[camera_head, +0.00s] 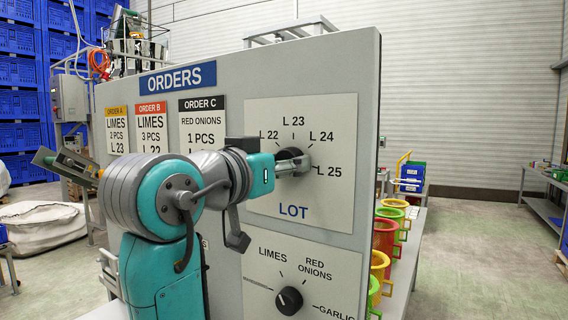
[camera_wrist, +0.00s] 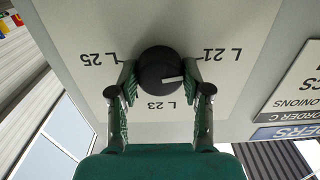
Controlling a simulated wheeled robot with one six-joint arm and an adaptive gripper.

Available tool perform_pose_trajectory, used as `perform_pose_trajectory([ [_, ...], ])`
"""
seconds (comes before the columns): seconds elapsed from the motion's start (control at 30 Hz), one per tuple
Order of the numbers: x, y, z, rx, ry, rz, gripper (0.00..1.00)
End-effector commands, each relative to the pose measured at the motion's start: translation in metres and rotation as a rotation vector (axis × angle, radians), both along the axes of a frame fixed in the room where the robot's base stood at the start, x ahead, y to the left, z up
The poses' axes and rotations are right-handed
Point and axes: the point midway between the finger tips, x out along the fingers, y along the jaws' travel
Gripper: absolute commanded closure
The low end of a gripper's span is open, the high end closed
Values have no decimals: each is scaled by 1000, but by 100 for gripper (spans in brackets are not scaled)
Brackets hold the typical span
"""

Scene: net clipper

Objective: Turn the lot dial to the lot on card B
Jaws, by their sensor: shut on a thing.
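Card B (camera_head: 151,122), with a red-orange header, reads LIMES, 3 PCS, L 22; my arm partly covers its lower edge. The lot dial (camera_head: 290,153) is a round black knob on a pale LOT plate (camera_head: 325,203). L 22, L 23, L 24 and L 25 show around it. My gripper (camera_head: 296,166) is shut on the dial. In the wrist view, upside down, both fingers flank the knob (camera_wrist: 155,66). Its white mark (camera_wrist: 173,79) points right, on the side between L 21 and L 23. The right finger hides L 22 there, so the exact alignment is unclear.
A second dial (camera_head: 289,300) for LIMES, RED ONIONS and GARLIC sits below the lot plate. Card A (camera_head: 117,130) and card C (camera_head: 203,115) flank card B. Colored bins (camera_head: 385,237) stand right of the panel. Open floor lies at the far right.

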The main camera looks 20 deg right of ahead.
Motion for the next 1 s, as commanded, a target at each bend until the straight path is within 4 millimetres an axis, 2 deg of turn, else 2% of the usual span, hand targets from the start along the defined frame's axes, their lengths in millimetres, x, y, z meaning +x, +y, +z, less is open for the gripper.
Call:
perform_pose_trajectory([
  [0.37, 0, 0, 0, 63, -87, 0, 87],
  [1.0, 0, 0, 0, 377, -519, 0, 87],
])
